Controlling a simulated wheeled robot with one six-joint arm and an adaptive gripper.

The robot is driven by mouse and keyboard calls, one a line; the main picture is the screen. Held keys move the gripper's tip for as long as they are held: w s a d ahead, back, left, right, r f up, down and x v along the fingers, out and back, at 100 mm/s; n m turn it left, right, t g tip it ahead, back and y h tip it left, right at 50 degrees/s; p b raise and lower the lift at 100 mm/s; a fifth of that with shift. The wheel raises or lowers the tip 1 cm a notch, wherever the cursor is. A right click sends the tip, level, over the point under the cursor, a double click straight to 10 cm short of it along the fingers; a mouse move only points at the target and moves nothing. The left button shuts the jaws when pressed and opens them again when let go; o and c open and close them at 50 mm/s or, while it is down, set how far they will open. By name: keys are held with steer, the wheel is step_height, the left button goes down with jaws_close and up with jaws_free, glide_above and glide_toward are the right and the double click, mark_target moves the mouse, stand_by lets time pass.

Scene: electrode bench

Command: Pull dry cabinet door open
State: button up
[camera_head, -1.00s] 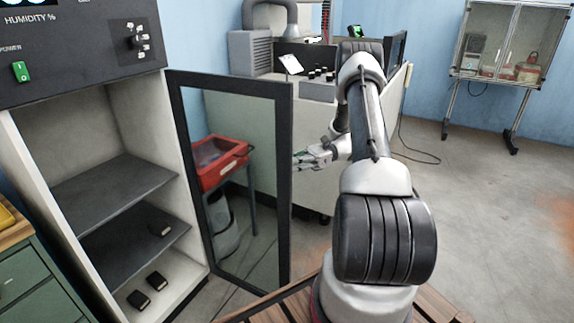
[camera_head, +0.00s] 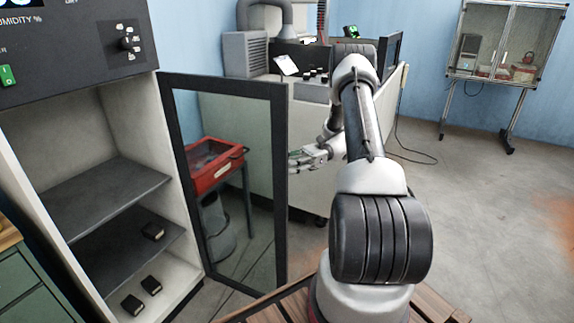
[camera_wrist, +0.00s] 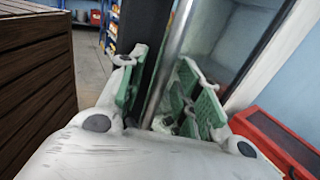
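The dry cabinet (camera_head: 105,80) stands at the left with its front open. Its glass door (camera_head: 282,180), framed in black, is swung wide out from the cabinet. My gripper (camera_head: 300,158) is beside the door's free edge, on the outer side; its fingertips are partly hidden there in the head view. In the wrist view, my gripper (camera_wrist: 165,95) has its green-padded fingers apart. The metal bar handle (camera_wrist: 177,40) runs between them, with gaps seeming to show on both sides. Whether a finger touches the bar is hard to tell.
A red bin (camera_head: 208,180) on a stand shows through the door glass. It also shows in the wrist view (camera_wrist: 275,135). A white workbench (camera_head: 310,120) stands behind the door. Several small black items lie in the cabinet. The floor (camera_head: 460,220) at right is clear.

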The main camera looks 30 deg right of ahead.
steer(key=shift+d, duration=0.1)
steer(key=d, duration=0.7)
steer(key=shift+d, duration=0.2)
